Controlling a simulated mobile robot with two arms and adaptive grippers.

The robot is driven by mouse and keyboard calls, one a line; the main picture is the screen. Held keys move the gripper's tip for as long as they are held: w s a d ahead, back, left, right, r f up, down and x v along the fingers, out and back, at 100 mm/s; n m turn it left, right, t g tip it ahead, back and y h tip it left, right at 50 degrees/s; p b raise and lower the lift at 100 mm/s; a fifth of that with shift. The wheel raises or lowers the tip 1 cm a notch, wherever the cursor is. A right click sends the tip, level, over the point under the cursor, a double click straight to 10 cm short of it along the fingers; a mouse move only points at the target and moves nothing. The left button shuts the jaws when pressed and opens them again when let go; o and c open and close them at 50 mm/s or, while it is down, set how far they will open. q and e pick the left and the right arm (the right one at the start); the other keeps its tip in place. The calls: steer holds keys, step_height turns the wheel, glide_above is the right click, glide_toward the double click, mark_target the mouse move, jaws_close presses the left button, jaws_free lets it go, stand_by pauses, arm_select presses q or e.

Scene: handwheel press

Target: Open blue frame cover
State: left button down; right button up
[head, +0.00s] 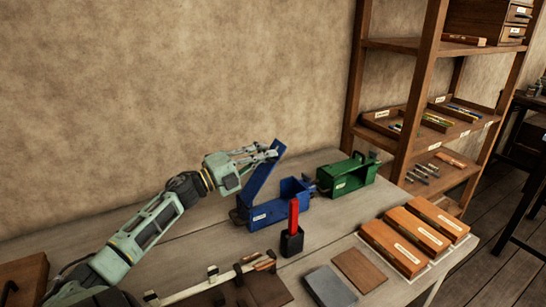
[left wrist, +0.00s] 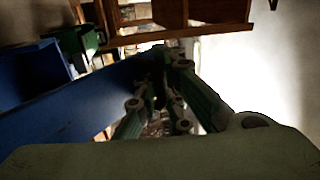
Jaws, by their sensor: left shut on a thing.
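The blue frame (head: 270,212) stands on the workbench, with a pale label on its front. Its blue cover (head: 262,182) is raised at its left end and leans steeply up to the right, so the inside of the frame is exposed. My left gripper (head: 268,153) is shut on the upper part of the cover. In the left wrist view the blue cover (left wrist: 70,105) runs as a broad dark panel to my left gripper's fingers (left wrist: 162,95), and the frame (left wrist: 30,68) lies beyond it. The exact finger contact is dark. My right gripper is not in view.
A green frame (head: 348,180) stands right of the blue one. A black holder (head: 291,243) with a red piece is in front. Orange boxes (head: 420,236) and flat blocks (head: 330,287) lie front right. A wooden shelf (head: 415,100) rises behind right; a wall stands behind.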

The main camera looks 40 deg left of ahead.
arm_select(q)
steer(key=s, duration=0.1)
steer(key=s+t, duration=0.1)
steer(key=s+a+r, duration=0.1)
steer(key=s, duration=0.3)
steer(key=shift+s+a+p, duration=0.2)
steer(key=shift+a+p, duration=0.2)
steer(key=shift+s+f, duration=0.1)
steer(key=c, duration=2.2)
jaws_free()
steer(key=shift+a+r, duration=0.1)
steer(key=shift+r, duration=0.1)
steer(key=v, duration=1.2)
steer(key=shift+f, duration=0.25)
